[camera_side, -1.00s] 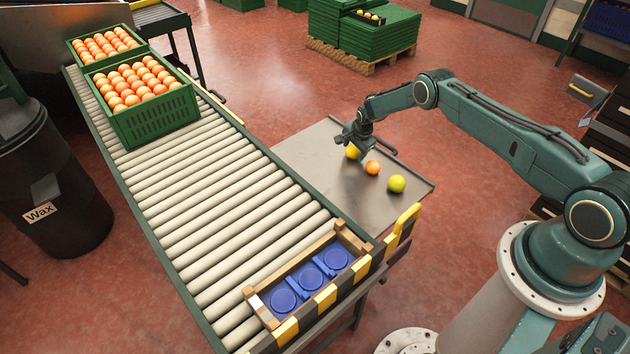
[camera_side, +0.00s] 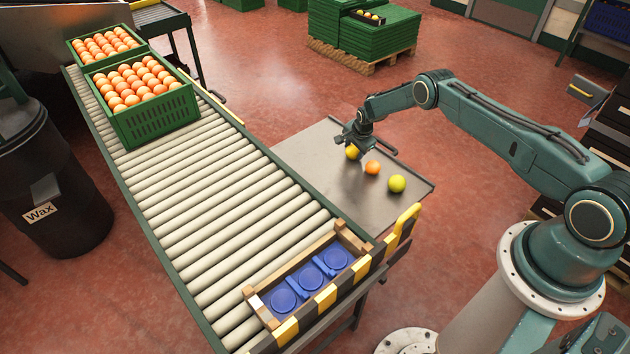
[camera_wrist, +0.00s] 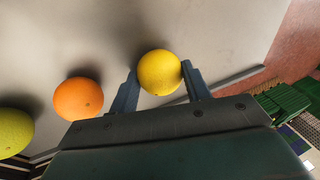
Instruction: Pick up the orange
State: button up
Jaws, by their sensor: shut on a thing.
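The orange (camera_side: 373,168) lies on the grey metal side table, between a yellow fruit (camera_side: 351,153) and a yellow-green fruit (camera_side: 397,183). My gripper (camera_side: 354,147) is down at the yellow fruit, at the far left of the row. In the wrist view the gripper (camera_wrist: 158,85) is shut on the yellow fruit (camera_wrist: 160,72), with one finger on each side of it. The orange (camera_wrist: 78,98) is left of the fingers, apart from them. The yellow-green fruit (camera_wrist: 14,132) is at the left edge of that view.
The side table (camera_side: 320,178) adjoins a roller conveyor (camera_side: 215,190). A wooden tray (camera_side: 333,238) with blue cups (camera_side: 335,258) sits at the conveyor's near end. A green crate (camera_side: 150,122) full of oranges stands at its far end. The table's left part is clear.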

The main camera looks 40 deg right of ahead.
aim_at(354, 148)
jog(key=shift+r, duration=0.15)
notch_tip(354, 148, up, 20)
dwell(0.8)
dwell(0.4)
jog(key=s+a+f+n+g+y, duration=0.1)
jog(key=s+a+n+y, duration=0.2)
jog(key=a+n, duration=1.05)
jog(key=s+a+f+n+g+y, duration=0.1)
jog(key=s+a+n+g+y, duration=0.15)
jog(key=a+n, duration=1.05)
jog(key=s+a+n+g+h, duration=0.3)
jog(key=s+a+n+h, duration=0.2)
jog(key=s+a+n, duration=1.3)
jog(key=s+a+r, duration=0.1)
jog(key=s+a, duration=0.2)
jog(key=a, duration=0.4)
jog(key=shift+s+a, duration=0.35)
jog(key=shift+a, duration=0.05)
jog(key=shift+f+g, duration=0.25)
